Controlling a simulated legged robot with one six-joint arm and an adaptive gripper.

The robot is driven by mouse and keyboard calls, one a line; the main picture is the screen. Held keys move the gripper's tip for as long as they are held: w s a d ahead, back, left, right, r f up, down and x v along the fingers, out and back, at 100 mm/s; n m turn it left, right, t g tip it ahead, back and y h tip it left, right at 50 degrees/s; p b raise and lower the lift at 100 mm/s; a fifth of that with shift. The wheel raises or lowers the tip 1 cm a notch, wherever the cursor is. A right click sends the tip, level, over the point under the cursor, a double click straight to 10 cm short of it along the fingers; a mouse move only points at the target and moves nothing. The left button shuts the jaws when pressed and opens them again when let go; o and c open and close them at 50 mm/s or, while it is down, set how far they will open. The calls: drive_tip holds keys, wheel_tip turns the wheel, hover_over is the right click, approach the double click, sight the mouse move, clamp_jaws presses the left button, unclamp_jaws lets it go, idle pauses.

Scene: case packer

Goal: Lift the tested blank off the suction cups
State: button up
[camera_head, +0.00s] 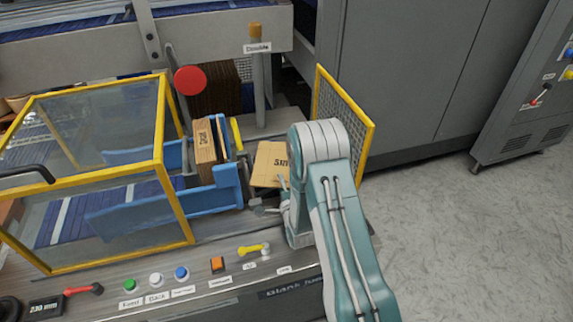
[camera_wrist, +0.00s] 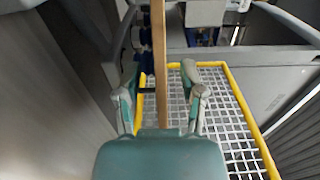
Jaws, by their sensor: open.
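In the wrist view the blank (camera_wrist: 159,60) shows nearly edge-on as a thin brown strip running down the middle. My gripper (camera_wrist: 160,80) is open, with one finger on each side of this strip and gaps visible between. In the head view my gripper (camera_head: 283,196) is at the lower right of the blank, partly hidden by my arm. I cannot make out the suction cups.
A yellow-framed mesh guard (camera_head: 345,122) stands close on the right of my arm; its mesh (camera_wrist: 236,120) also shows in the wrist view. A blue magazine (camera_head: 222,190) holding upright cartons (camera_head: 205,150) is at the left, beside a yellow-framed clear guard (camera_head: 100,130). A control panel with a yellow lever (camera_head: 250,249) lies in front.

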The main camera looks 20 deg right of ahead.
drive_tip(key=shift+w, duration=0.45)
drive_tip(key=shift+c, duration=0.3)
clamp_jaws()
